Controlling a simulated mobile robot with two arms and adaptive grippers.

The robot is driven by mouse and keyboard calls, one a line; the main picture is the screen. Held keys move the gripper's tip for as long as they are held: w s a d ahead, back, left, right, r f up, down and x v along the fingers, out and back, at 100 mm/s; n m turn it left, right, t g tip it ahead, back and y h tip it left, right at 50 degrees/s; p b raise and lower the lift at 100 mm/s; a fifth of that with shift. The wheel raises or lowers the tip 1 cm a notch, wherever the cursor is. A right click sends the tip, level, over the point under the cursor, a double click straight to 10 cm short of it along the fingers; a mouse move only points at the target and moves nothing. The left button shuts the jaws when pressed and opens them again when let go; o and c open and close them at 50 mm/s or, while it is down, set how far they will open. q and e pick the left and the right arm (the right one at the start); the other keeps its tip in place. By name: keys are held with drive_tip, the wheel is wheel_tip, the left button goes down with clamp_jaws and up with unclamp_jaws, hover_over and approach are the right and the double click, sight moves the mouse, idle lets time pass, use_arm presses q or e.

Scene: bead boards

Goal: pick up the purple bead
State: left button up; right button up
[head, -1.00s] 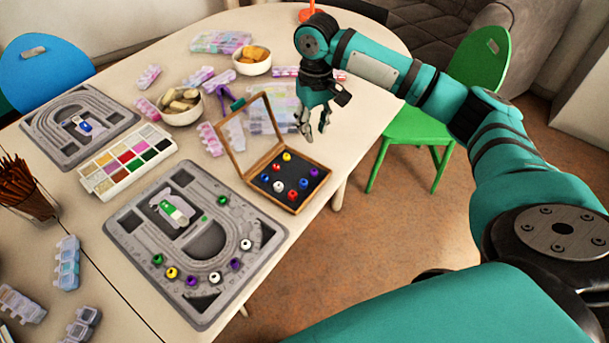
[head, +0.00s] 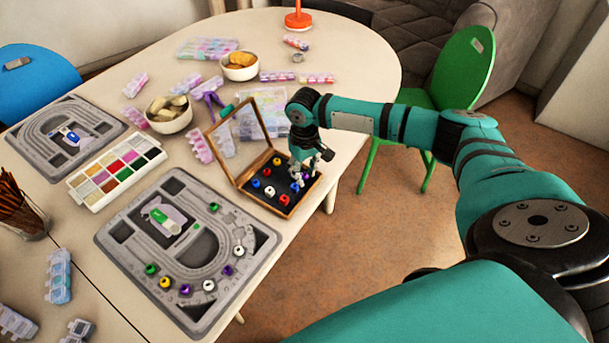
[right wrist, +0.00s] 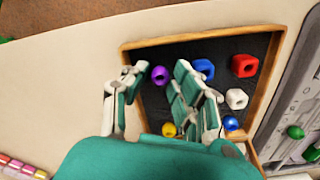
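The purple bead (right wrist: 160,75) lies on the dark floor of a wooden box (head: 240,192). In the right wrist view it sits near the box's rim. My right gripper (right wrist: 157,74) is open, with its fingertips on either side of the bead; I cannot tell whether they touch it. In the head view my right gripper (head: 309,170) is low over the right part of the box and mostly hides the bead. My left gripper is not in view.
Several other beads lie in the box, including a yellow bead (right wrist: 169,130), a white bead (right wrist: 236,99) and a red bead (right wrist: 244,65). The box's raised lid (head: 228,152) stands at its left. A grey bead board (head: 120,248) with more beads, two of them purple, lies nearby.

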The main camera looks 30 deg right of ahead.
drive_tip(key=c, duration=0.4)
idle(0.3)
